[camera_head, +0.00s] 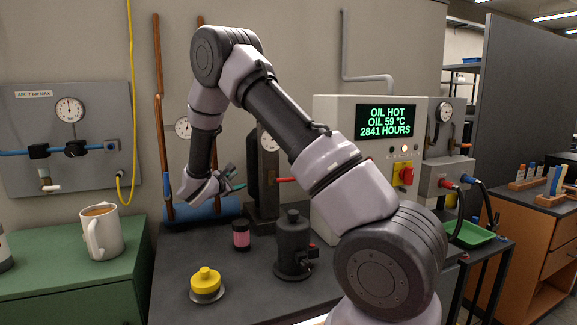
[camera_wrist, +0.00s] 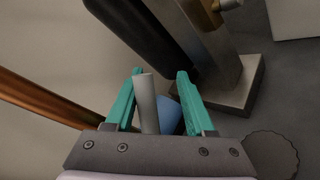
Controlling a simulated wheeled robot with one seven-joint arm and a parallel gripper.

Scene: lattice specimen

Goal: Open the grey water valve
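My gripper (camera_head: 234,180) is in front of the wall by the copper pipes, at the left of the bench in the head view. In the wrist view its two teal fingers (camera_wrist: 160,76) stand apart. A grey rod-like handle (camera_wrist: 147,100) lies between them, closer to the left finger; it looks like the lever of the grey water valve. A gap shows between it and the right finger. I cannot tell whether it touches the left finger. A blue pipe (camera_wrist: 168,114) shows behind it. In the head view my wrist and gripper hide most of the valve.
A dark press-like stand (camera_head: 262,210) rises just right of my gripper; its base (camera_wrist: 240,88) is close in the wrist view. A copper pipe (camera_head: 158,60) runs left. A small pink-labelled jar (camera_head: 241,234), dark canister (camera_head: 293,245) and yellow-topped piece (camera_head: 206,281) stand on the bench.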

